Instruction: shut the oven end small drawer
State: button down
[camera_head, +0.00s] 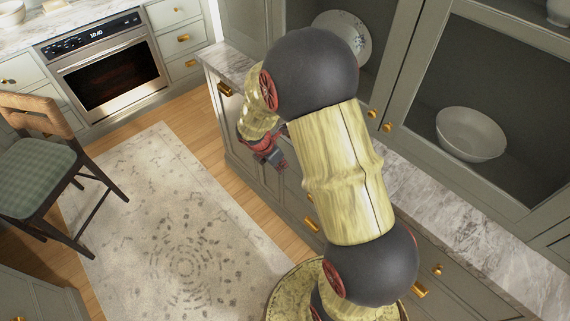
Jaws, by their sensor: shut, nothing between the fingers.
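My gripper (281,165) is shut and empty. It is to the right of and lower in the picture than the drawer's handle, in front of the cabinet face. I cannot tell whether it touches the cabinet.
The marble counter (480,225) runs along the cabinet under glass doors with a white bowl (471,134) and a plate (343,38). The oven (104,75) is at upper left. A chair (48,165) stands at left.

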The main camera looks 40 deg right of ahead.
jog(key=d+f+b, duration=0.4)
jog(key=d+f, duration=0.3)
jog(key=f, duration=0.1)
jog(key=shift+w+d+f, duration=0.2)
jog(key=shift+w+f, duration=0.1)
jog(key=shift+w, duration=0.05)
jog(key=shift+d, duration=0.1)
jog(key=d+p, duration=0.1)
jog(key=d, duration=0.1)
jog(key=d+p, duration=0.2)
jog(key=shift+w+d+r, duration=0.15)
jog(key=shift+d, duration=0.4)
jog(key=shift+w, duration=0.1)
